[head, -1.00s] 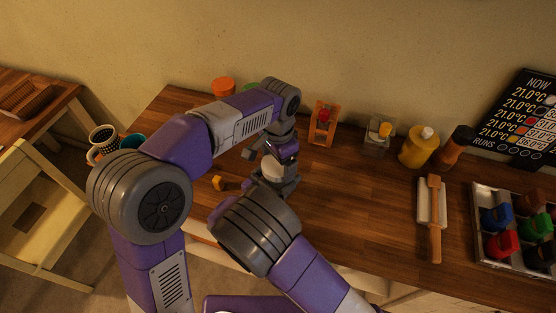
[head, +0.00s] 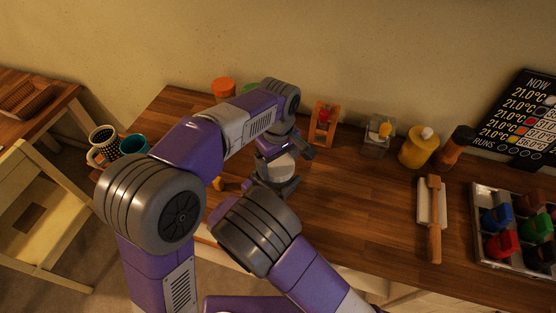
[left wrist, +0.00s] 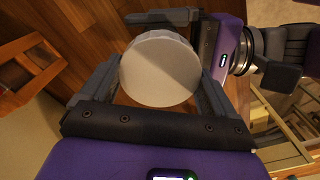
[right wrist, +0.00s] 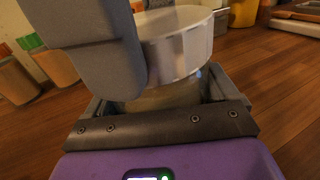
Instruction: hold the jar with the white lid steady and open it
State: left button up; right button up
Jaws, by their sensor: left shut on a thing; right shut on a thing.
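The jar's round white lid (head: 278,166) faces up above the worktop in the head view. My left gripper (head: 283,156) is shut on the lid, one finger on each side, as the left wrist view shows with the lid (left wrist: 160,70) between its fingers (left wrist: 152,85). My right gripper (right wrist: 165,100) is shut on the jar's body (right wrist: 178,95), below the lid (right wrist: 182,42). A grey finger of my left gripper covers part of the lid and jar in the right wrist view. I cannot tell whether the lid is loose on the jar.
An orange stand (head: 323,124), a glass container (head: 379,135), a yellow bottle (head: 418,147) and an orange-brown bottle (head: 455,146) line the wall. Worktop between jar and brush is clear.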

aim_at(278, 163)
pick_arm(q)
jog(key=shift+r, duration=0.2)
dwell(0.5)
jog(key=shift+r, duration=0.9)
jog(key=shift+r, duration=2)
pick_arm(e)
jog(key=o, duration=1.8)
